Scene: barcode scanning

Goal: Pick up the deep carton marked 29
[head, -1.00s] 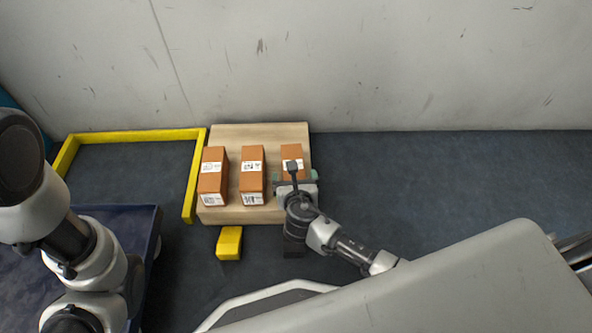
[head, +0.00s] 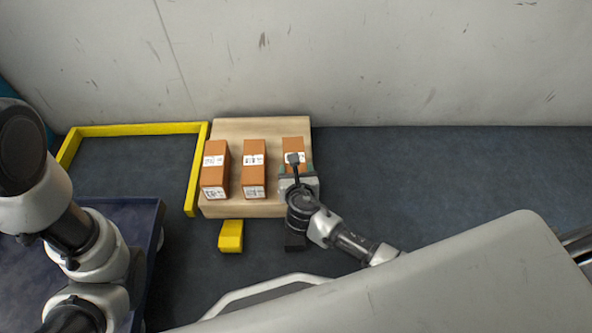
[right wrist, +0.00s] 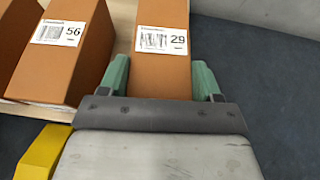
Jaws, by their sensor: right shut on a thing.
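The deep carton marked 29 (head: 293,144) is a brown box with a white label, at the right end of a row on the wooden board. In the right wrist view, the carton (right wrist: 161,70) shows its label with the number 29 and a barcode. My right gripper (head: 297,169) is at its near end, with a green finger on each side. In the right wrist view, the gripper (right wrist: 163,76) is shut on the carton. The carton's near end is hidden by the gripper. My left gripper is out of view; only my left arm's links show.
Two similar cartons stand to the left, the middle one (head: 254,164) marked 56 and the far left one (head: 215,166). The wooden board (head: 262,126) lies near the wall. A yellow frame (head: 136,130) and a yellow block (head: 231,236) are on the floor. Floor to the right is clear.

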